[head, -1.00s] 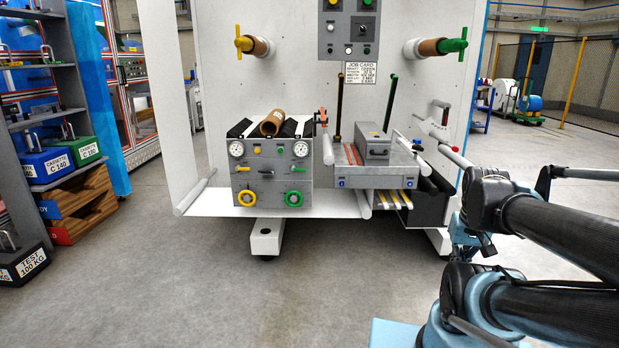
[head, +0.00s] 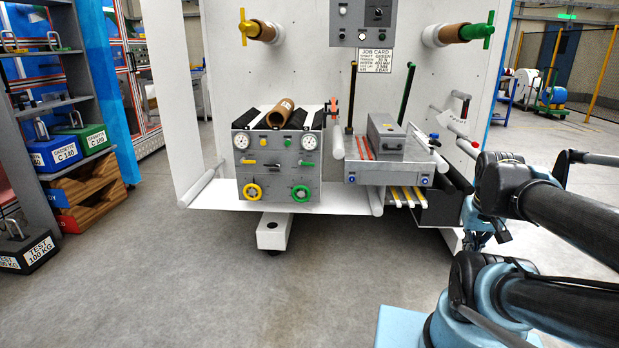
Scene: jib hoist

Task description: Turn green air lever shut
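The air panel is the front of a grey box (head: 277,180) on the white machine, left of centre. A small green lever (head: 306,163) lies roughly level on its right side, under the right gauge. A yellow lever (head: 248,162) lies level on its left side. What looks like my gripper (head: 476,241) hangs at the end of my folded arm, far right of and apart from the lever. It is small, dark and partly hidden, so its fingers cannot be made out.
A cardboard core (head: 277,114) lies on the box top. A grey tray unit (head: 390,172) adjoins it on the right. A white foot (head: 274,232) sticks out below. A shelf with cassettes (head: 68,148) stands left. The floor in front is clear.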

